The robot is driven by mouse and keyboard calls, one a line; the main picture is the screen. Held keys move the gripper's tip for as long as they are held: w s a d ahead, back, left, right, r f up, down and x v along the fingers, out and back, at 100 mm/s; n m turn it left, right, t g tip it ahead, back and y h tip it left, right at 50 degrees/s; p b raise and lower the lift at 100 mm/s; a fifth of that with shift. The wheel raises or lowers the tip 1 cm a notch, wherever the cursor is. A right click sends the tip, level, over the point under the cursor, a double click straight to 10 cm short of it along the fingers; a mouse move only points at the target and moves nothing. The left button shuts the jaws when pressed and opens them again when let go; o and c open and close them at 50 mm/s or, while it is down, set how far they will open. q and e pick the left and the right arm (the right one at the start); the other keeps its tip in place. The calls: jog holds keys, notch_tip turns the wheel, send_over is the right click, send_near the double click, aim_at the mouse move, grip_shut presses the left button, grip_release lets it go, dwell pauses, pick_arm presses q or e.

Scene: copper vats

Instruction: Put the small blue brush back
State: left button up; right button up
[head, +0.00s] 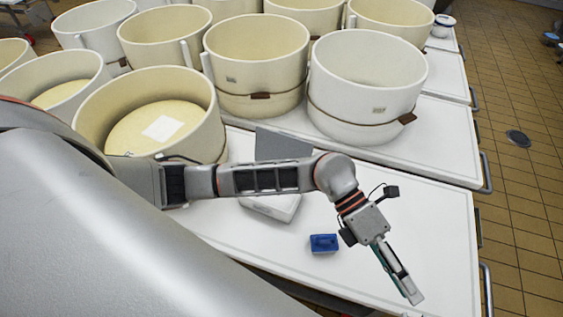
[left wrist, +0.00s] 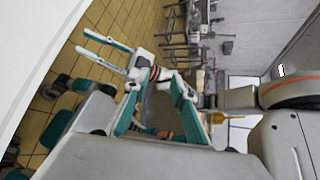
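A small blue brush (head: 324,243), seen as a blue block, lies on the white table (head: 250,232) in the head view. My left gripper (head: 411,292) hangs to its right and lower in the picture, near the table's right end, apart from the brush. In the left wrist view my left gripper (left wrist: 155,88) shows two teal fingers spread with nothing between them. A second gripper, my right one (left wrist: 82,41), shows at upper left there with its fingers apart and empty. The brush does not show in the left wrist view.
Several cream vats (head: 255,65) stand in rows behind the brush. A white vat (head: 365,85) stands at the right of them. A grey and white box-like object (head: 272,205) lies partly behind my left arm. Tiled floor (head: 525,200) is at the right.

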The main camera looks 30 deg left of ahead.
pick_arm(q)
jog(key=w+r+n+t+h, duration=0.6)
jog(key=r+n+t+h, duration=0.25)
jog(key=n, duration=0.45)
jog(key=w+a+f+n+t+y, duration=0.6)
jog(key=w+a+n+t+y, duration=0.2)
jog(key=a+n+t, duration=0.55)
jog(key=s+a+f+n+g+y, duration=0.2)
jog(key=s+a+f+n+y, duration=0.1)
jog(key=f, duration=0.5)
jog(key=s+a+f+n+g+y, duration=0.1)
jog(key=s+a+f+n+y, duration=0.3)
jog(key=s+a+f+n, duration=0.1)
jog(key=s+a+f+n+g+y, duration=0.2)
jog(key=a+f+n, duration=0.4)
jog(key=f, duration=0.5)
jog(key=shift+s+a+g+y, duration=0.3)
jog(key=shift+s+a+y, duration=0.35)
jog(key=shift+s+a, duration=0.55)
jog(key=shift+s+f, duration=0.25)
jog(key=shift+s, duration=0.05)
jog(key=shift+s, duration=0.1)
